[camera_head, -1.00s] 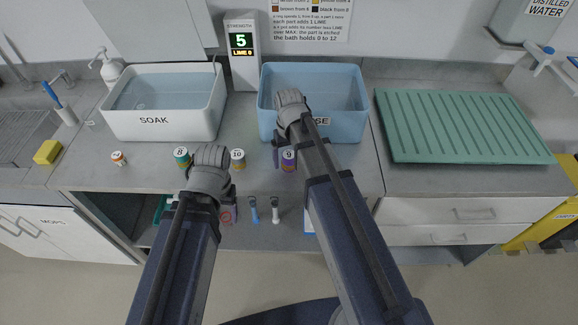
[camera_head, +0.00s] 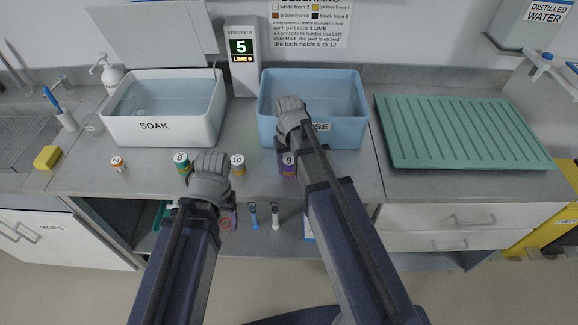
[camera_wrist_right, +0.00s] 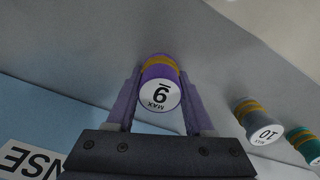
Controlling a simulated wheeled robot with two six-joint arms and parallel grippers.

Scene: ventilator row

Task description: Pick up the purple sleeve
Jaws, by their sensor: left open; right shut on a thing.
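The purple sleeve (camera_head: 289,166) stands at the counter's front, in front of the blue rinse basin.
A sleeve marked 10 (camera_head: 238,165) stands between my grippers. A small orange-banded sleeve (camera_head: 118,164) is at left. The white soak basin (camera_head: 154,127), blue rinse basin (camera_head: 345,130) and green ribbed tray (camera_head: 460,130) stand behind. A strength display (camera_head: 241,55) reads 5.

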